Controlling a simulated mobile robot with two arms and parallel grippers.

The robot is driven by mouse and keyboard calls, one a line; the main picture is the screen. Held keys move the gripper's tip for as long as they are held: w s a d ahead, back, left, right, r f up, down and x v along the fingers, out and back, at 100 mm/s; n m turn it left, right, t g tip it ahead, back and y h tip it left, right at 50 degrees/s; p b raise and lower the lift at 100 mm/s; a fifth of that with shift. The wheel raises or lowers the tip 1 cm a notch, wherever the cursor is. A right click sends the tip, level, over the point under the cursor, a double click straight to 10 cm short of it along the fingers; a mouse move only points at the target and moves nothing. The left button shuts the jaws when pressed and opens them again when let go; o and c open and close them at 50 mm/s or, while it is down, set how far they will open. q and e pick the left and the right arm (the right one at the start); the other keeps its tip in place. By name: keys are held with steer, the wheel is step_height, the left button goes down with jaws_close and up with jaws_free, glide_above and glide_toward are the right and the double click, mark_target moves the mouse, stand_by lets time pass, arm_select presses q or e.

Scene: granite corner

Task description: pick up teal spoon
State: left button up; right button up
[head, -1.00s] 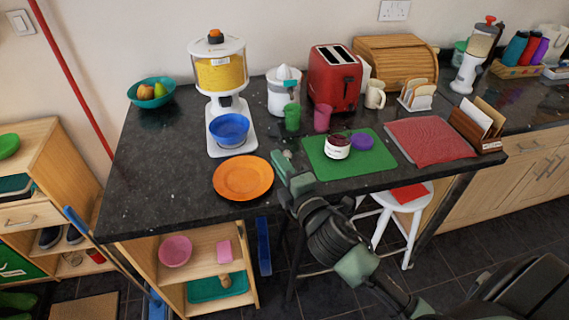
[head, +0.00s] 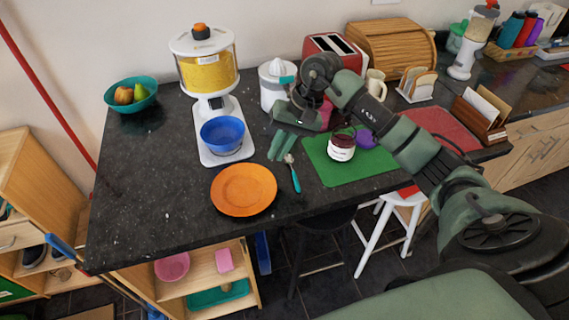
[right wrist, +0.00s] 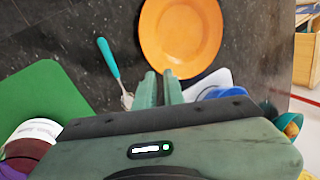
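The teal spoon (head: 295,178) lies on the dark granite counter between the orange plate (head: 244,190) and the green mat (head: 345,167). Its handle points to the counter's front edge and its metal bowl to the back. My right gripper (head: 282,148) is above the counter, just behind the spoon's bowl, fingers pointing down. In the right wrist view the spoon (right wrist: 109,60) lies left of the fingers (right wrist: 161,78), with its bowl close to them. The fingers stand a little apart with nothing between them. My left gripper is not in view.
A jar (head: 341,149) stands on the green mat, near my right forearm. A blue bowl (head: 222,133) sits on the dispenser's white base left of the gripper. The juicer (head: 275,84) and red toaster (head: 328,46) stand behind. The counter left of the plate is clear.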

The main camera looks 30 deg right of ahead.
steer(key=n+g+h, duration=0.1)
steer(key=h, duration=0.1)
glide_toward(292, 166)
steer(key=p+x, duration=0.2)
steer(key=x, duration=0.1)
steer(key=p+x, duration=0.1)
steer(key=x, duration=0.3)
steer(key=shift+s+a+r+p, duration=0.1)
steer(key=shift+s+a+p, duration=0.1)
steer(key=shift+p, duration=0.15)
steer(key=shift+w+f, duration=0.1)
steer(key=shift+f, duration=0.5)
jaws_close()
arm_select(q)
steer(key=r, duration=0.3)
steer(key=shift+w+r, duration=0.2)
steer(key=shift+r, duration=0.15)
arm_select(e)
steer(key=shift+r, duration=0.15)
